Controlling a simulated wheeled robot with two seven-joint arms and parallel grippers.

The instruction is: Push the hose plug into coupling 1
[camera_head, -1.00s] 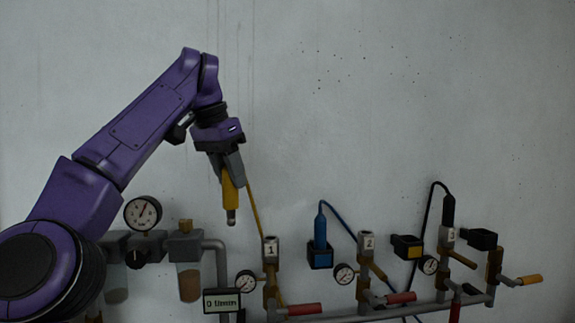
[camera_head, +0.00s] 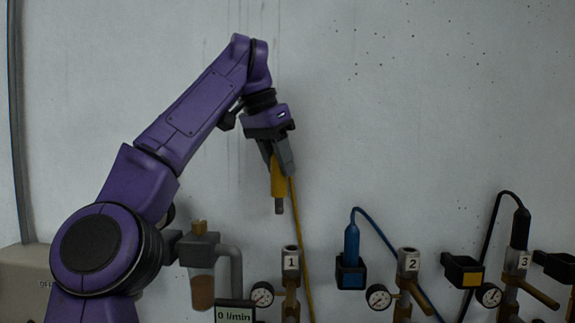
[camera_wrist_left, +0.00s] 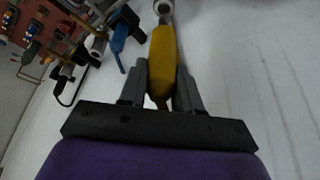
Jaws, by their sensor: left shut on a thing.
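The yellow hose plug (camera_head: 279,181) with its grey metal tip hangs nearly upright, tip down, in my left gripper (camera_head: 277,163). The gripper's fingers are shut around the plug's upper body. Coupling 1 (camera_head: 290,262), a grey socket with a white label "1", stands below and slightly right of the tip, with a clear gap between them. I cannot tell how well they line up in depth. In the left wrist view, the plug (camera_wrist_left: 162,58) sits between the two grey fingers, its tip pointing to the top edge. My right gripper is not in view.
Coupling 2 (camera_head: 408,264) and coupling 3 (camera_head: 516,262) stand to the right. A blue plug (camera_head: 351,243) sits in a holder, and a black plug (camera_head: 520,230) is at coupling 3. The wall above is clear.

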